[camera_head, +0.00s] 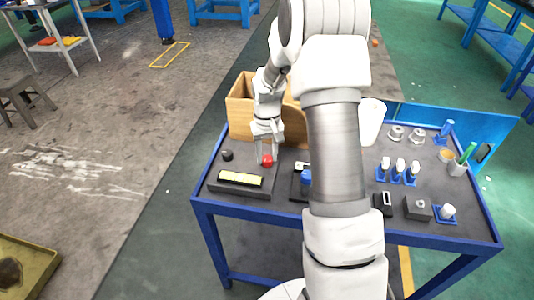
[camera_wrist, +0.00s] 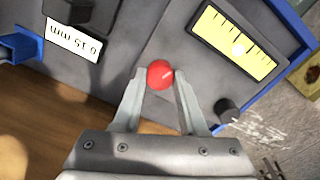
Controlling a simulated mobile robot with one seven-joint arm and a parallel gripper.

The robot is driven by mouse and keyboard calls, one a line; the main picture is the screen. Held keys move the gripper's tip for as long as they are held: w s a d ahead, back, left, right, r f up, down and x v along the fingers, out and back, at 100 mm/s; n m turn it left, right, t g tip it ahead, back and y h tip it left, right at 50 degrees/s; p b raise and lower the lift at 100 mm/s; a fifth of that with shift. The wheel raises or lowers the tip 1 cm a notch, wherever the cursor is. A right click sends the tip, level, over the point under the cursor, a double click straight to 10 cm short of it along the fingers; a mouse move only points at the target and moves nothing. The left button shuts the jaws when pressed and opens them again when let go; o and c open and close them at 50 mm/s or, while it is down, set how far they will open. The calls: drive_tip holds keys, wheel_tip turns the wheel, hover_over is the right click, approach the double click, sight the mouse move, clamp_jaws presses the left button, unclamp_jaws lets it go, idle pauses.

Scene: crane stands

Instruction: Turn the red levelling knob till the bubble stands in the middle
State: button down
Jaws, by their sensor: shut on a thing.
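The red levelling knob (camera_head: 267,160) stands on a dark levelling plate (camera_head: 233,191) at the left of the blue-framed table. My gripper (camera_head: 265,157) reaches down over the knob. In the wrist view my gripper (camera_wrist: 160,77) is shut on the red knob (camera_wrist: 160,73), with one fingertip on each side. The yellow level vial (camera_wrist: 234,42) lies on the plate, with dark tick marks along it. Its pale round bubble (camera_wrist: 238,49) is near the middle of the vial; any small offset is hard to judge. In the head view the vial (camera_head: 240,179) shows, but its bubble is too small to tell.
A black knob (camera_head: 227,155) stands on the same plate, and a wooden box (camera_head: 240,105) is close behind. A plate marked "0.15 mm" (camera_wrist: 73,39) is beside the levelling plate. Small fixtures, including blue holders (camera_head: 397,178), crowd the table's right. My arm hides the table's middle.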

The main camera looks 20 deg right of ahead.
sight(267, 158)
drive_tip(key=shift+n, duration=0.4)
drive_tip(key=shift+c, duration=2.3)
unclamp_jaws()
wheel_tip(267, 158, up, 18)
drive_tip(key=p, duration=0.3)
drive_tip(key=shift+f, duration=0.25)
